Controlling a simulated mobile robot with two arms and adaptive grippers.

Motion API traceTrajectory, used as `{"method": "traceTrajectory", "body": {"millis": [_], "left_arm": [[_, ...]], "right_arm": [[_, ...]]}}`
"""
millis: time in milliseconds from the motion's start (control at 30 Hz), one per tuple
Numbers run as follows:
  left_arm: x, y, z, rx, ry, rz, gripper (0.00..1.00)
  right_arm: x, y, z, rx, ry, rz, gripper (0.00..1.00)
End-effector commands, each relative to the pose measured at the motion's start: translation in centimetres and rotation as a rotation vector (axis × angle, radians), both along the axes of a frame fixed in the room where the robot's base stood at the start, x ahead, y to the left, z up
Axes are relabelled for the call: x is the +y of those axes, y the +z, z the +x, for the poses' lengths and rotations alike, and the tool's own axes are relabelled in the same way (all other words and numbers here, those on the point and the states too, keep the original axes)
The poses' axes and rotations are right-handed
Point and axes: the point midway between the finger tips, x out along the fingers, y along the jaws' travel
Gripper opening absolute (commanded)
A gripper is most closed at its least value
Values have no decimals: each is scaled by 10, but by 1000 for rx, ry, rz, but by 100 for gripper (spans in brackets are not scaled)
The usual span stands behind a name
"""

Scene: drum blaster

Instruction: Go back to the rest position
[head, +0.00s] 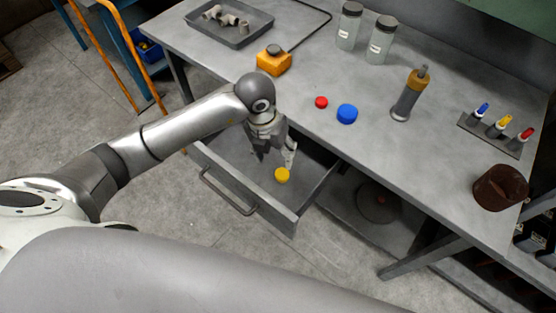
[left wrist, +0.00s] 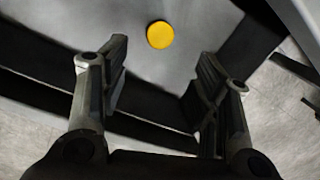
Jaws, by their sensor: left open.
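My left gripper (head: 273,155) is over the pulled-out drawer (head: 291,219) of the workbench, pointing down. In the left wrist view its two fingers (left wrist: 158,95) stand apart with nothing between them. A yellow round cap (head: 282,175) lies on the drawer floor, just beside the fingers in the head view. The same cap shows in the left wrist view (left wrist: 160,35), beyond the fingertips and apart from them. My right gripper is not in view.
The bench top (head: 300,70) holds a red cap (head: 321,102), a blue cap (head: 347,114), an orange box (head: 274,60), a grey tray (head: 231,38), two jars (head: 381,40), an orange-topped cylinder (head: 408,95), a marker rack (head: 490,136) and a brown pot (head: 500,187). The drawer's handle (head: 228,191) sticks out in front.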

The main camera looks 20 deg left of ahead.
Motion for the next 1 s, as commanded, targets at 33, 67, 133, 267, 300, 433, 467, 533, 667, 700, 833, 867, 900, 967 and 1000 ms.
{"method": "traceTrajectory", "body": {"millis": [33,67,133,267,300,433,467,533,667,700,833,867,900,967,1000], "left_arm": [[1,6,0,-3,0,0,57],[1,9,0,-3,0,0,57],[2,12,-1,-1,0,0,57],[2,15,-2,0,1,1,57],[2,15,-2,0,1,1,57],[2,15,-2,0,1,0,57],[2,15,-2,0,1,0,57],[2,14,-2,0,1,0,57],[2,14,-2,0,0,0,57],[2,14,-2,0,0,0,57],[2,26,-1,-1,0,0,57],[2,31,-1,-1,0,0,57],[2,40,-1,-1,0,0,57],[2,51,-1,-1,0,0,57],[2,58,-1,-1,0,0,57]], "right_arm": [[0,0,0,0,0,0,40],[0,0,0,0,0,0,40],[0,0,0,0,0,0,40],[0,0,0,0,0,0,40],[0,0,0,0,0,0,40],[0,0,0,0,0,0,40],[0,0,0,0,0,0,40],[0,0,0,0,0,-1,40],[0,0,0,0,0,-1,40],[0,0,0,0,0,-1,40],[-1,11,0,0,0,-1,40],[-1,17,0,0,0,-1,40],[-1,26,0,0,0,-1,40],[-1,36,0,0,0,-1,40],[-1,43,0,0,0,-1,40]]}}
